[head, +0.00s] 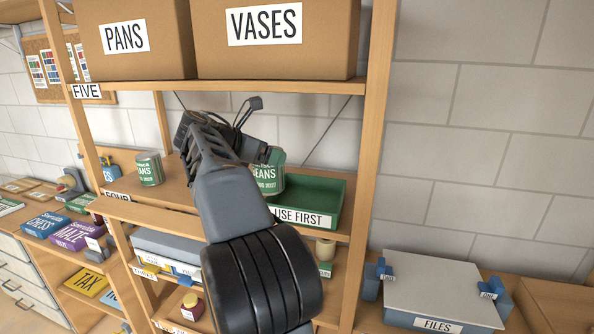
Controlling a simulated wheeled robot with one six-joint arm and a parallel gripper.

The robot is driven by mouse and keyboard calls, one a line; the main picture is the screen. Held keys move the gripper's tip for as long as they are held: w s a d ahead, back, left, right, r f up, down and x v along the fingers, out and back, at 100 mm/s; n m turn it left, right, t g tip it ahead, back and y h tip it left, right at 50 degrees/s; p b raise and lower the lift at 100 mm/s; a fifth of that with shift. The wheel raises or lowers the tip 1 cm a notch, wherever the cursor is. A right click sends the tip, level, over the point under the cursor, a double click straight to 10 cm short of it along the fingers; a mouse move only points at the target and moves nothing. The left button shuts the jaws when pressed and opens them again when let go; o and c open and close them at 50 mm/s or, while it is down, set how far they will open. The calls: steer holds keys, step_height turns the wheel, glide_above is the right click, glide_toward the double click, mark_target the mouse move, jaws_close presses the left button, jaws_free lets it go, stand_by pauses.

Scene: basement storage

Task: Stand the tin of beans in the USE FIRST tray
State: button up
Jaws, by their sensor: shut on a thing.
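A green and silver tin of beans (270,176) stands upright at the left end of the green USE FIRST tray (322,190) in the head view. My gripper (256,150) reaches in from the front and is shut on this tin. The wrist and forearm hide the tin's left side and most of the fingers. I cannot tell whether the tin's base touches the tray floor. A second, similar tin (150,170) stands on the same shelf to the left, apart from the gripper.
Boxes marked PANS (135,62) and VASES (265,60) sit on the shelf above. The right rack post (374,150) is close to the tray. Below are a grey case (165,246) and a small red jar (192,307). A FILES box (440,290) stands at right.

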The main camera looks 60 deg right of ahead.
steer(key=s+d+p, duration=0.2)
steer(key=s+d, duration=0.1)
steer(key=d, duration=0.7)
step_height(320, 180, down, 7)
steer(key=shift+a, duration=0.25)
steer(key=shift+w+f, duration=0.1)
steer(key=o, duration=1.1)
steer(key=shift+f, duration=0.1)
